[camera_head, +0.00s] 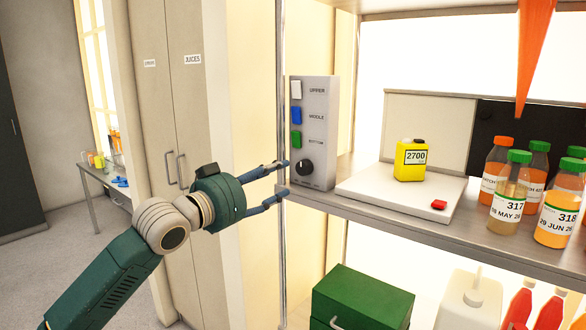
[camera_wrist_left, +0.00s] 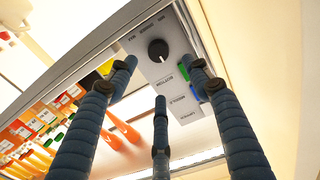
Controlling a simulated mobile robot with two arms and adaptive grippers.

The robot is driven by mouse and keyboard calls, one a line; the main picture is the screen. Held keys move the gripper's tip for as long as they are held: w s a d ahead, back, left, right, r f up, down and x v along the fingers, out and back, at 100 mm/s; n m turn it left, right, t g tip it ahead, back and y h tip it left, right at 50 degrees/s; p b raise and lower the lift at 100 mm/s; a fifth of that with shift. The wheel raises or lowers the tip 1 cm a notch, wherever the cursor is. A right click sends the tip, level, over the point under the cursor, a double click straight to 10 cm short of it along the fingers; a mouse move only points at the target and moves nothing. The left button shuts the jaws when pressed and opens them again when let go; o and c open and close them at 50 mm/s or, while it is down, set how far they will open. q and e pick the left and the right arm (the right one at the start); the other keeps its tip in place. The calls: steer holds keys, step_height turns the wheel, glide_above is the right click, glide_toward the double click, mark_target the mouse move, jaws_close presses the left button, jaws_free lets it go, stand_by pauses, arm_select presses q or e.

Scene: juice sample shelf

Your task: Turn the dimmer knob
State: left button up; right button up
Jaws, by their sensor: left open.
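The dimmer knob (camera_head: 304,167) is a round black knob at the bottom of a grey control panel (camera_head: 322,130). Above it are a white switch (camera_head: 296,89), a blue switch (camera_head: 295,115) and a green switch (camera_head: 296,139), labelled UPPER, MIDDLE and BOTTOM. In the left wrist view the knob (camera_wrist_left: 158,50) lies ahead, beyond the fingertips. My left gripper (camera_head: 285,178) is open and empty, with its fingers pointing at the panel just left of the knob; it also shows in the left wrist view (camera_wrist_left: 162,75). My right gripper is not in view.
A metal shelf (camera_head: 420,232) holds a white pad (camera_head: 360,191) with a yellow 2700 container (camera_head: 411,161), and several juice bottles (camera_head: 510,186) at right. A vertical metal post (camera_head: 281,65) stands beside the panel. A green box (camera_head: 362,300) is below.

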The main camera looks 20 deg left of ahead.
mark_target(301, 166)
arm_select(q)
steer(key=p+x, duration=0.2)
steer(key=x, duration=0.7)
steer(key=shift+w+d+f, duration=0.1)
steer(key=shift+w, duration=0.05)
steer(key=shift+c, duration=0.5)
steer(key=c, duration=0.9)
steer(key=shift+c, duration=0.8)
